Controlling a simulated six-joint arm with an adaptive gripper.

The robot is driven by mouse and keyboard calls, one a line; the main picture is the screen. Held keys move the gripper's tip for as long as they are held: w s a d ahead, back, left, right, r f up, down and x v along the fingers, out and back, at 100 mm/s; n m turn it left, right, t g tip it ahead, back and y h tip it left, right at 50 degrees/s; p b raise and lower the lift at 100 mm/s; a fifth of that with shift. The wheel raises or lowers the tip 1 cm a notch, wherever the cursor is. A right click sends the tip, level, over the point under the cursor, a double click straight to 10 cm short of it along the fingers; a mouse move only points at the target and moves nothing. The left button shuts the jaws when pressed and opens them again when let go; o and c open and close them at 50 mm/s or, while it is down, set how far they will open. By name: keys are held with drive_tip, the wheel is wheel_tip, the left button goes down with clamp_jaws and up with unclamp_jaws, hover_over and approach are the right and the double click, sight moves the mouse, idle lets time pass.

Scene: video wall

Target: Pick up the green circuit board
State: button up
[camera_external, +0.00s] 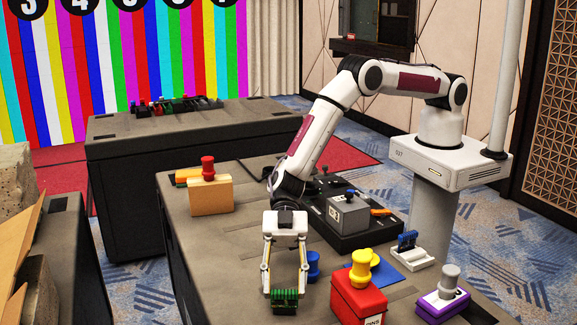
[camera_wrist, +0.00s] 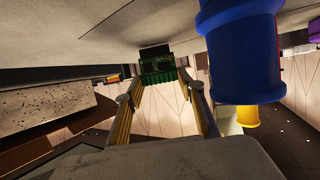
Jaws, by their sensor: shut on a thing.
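The green circuit board (camera_external: 285,301) is between the fingertips of my gripper (camera_external: 285,291), near the front edge of the dark table. In the wrist view the green board (camera_wrist: 158,69) sits at the ends of my two yellow-sided fingers (camera_wrist: 158,84), with a dark part above it. My gripper is shut on the board and points down. I cannot tell whether the board touches the table top or hangs just above it.
A blue knob-shaped piece (camera_external: 313,266) stands close right of my gripper; it looms large in the wrist view (camera_wrist: 240,50). A red box (camera_external: 357,299) with a yellow knob (camera_external: 361,266) and a purple-white box (camera_external: 441,305) stand further right. A tan block (camera_external: 210,197) stands behind left.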

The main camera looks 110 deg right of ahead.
wheel_tip(320, 180, up, 10)
drive_tip(key=shift+f, duration=0.2)
idle(0.4)
